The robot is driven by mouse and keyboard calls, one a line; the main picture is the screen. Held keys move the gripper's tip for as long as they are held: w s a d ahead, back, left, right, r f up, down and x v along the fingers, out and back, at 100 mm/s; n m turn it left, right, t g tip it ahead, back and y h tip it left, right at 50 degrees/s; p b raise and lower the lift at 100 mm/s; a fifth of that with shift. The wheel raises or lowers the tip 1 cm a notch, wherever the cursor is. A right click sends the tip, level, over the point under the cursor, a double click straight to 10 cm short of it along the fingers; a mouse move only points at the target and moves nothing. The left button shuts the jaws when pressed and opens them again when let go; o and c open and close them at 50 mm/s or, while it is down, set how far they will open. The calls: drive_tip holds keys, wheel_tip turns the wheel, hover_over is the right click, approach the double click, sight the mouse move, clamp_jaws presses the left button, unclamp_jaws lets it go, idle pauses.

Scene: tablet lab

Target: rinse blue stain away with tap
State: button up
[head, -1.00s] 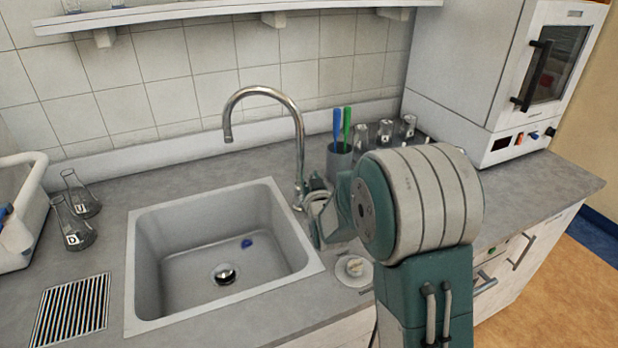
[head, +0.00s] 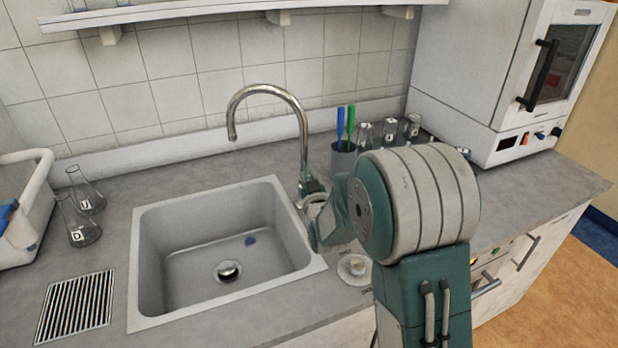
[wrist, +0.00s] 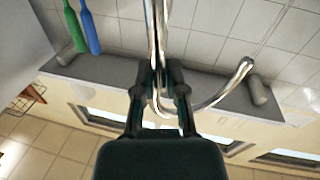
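The blue stain (head: 250,240) is a small patch on the floor of the grey sink (head: 160,309), behind and right of the drain (head: 228,271). The chrome tap (head: 303,140) arches over the sink, its spout over the back. I make out no clear water stream. My gripper is at the tap's base, right of the sink, largely hidden by my arm in the head view. In the wrist view my gripper (wrist: 160,72) has its two fingers close on either side of a chrome part of the tap. Whether they press on it is unclear.
A cup (head: 343,160) with blue and green tools and several glass beakers (head: 390,130) stand behind my arm. Two flasks (head: 80,222) and a vent grille (head: 77,306) are left of the sink. A small white dish (head: 354,268) lies at the sink's right front corner.

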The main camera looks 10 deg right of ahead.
drive_tip(key=o, duration=0.3)
drive_tip(key=s, duration=1.2)
drive_tip(key=shift+f, duration=0.25)
